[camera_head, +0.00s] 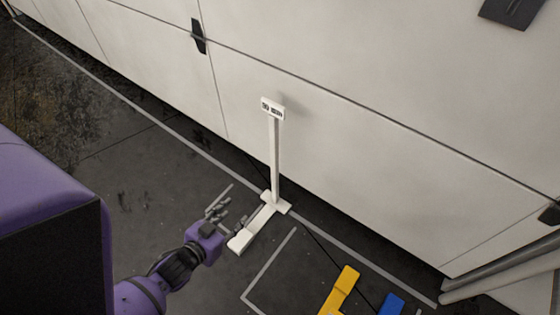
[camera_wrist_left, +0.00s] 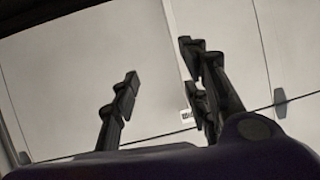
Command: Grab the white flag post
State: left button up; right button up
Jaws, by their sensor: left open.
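The white flag post (camera_head: 275,155) stands upright on the floor close to the white wall, with a small marked plate at its top and a flat white base (camera_head: 262,222). In the left wrist view the small white plate (camera_wrist_left: 187,116) shows just left of the right-hand finger, partly hidden by it. My left gripper (camera_head: 226,207) is open and empty, low and just left of the post, apart from the upright. In the left wrist view its two dark fingers (camera_wrist_left: 158,88) are spread. My right gripper is not in view.
The white panelled wall (camera_head: 380,150) with dark handles runs behind the post. A yellow piece (camera_head: 341,290) and a blue piece (camera_head: 391,304) lie at the lower right. Pale pipes (camera_head: 500,278) are at the right edge. Dark floor at left is clear.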

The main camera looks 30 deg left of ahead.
pick_arm(q)
jog(key=w+a+f+t+h+b, duration=0.1)
jog(key=w+a+f+t+b, duration=0.15)
jog(key=w+b, duration=0.5)
jog(key=w+a+f+t+b, duration=0.1)
jog(key=w+a+f+b, duration=0.3)
jog(key=w, duration=0.6)
jog(key=t+h+b, duration=0.2)
jog(key=b, duration=0.3)
send_near(272, 150)
jog(key=w, duration=0.3)
jog(key=shift+m+g, duration=0.25)
jog(key=shift+m, duration=0.15)
jog(key=w+b, duration=0.1)
jog(key=w, duration=0.1)
jog(key=w+d, duration=0.1)
jog(key=w, duration=0.1)
jog(key=w+b, duration=0.1)
jog(key=w, duration=0.1)
jog(key=shift+w+d+b, duration=0.3)
jog(key=shift+b, duration=0.05)
jog(key=shift+w, duration=0.4)
jog(key=shift+r, duration=0.1)
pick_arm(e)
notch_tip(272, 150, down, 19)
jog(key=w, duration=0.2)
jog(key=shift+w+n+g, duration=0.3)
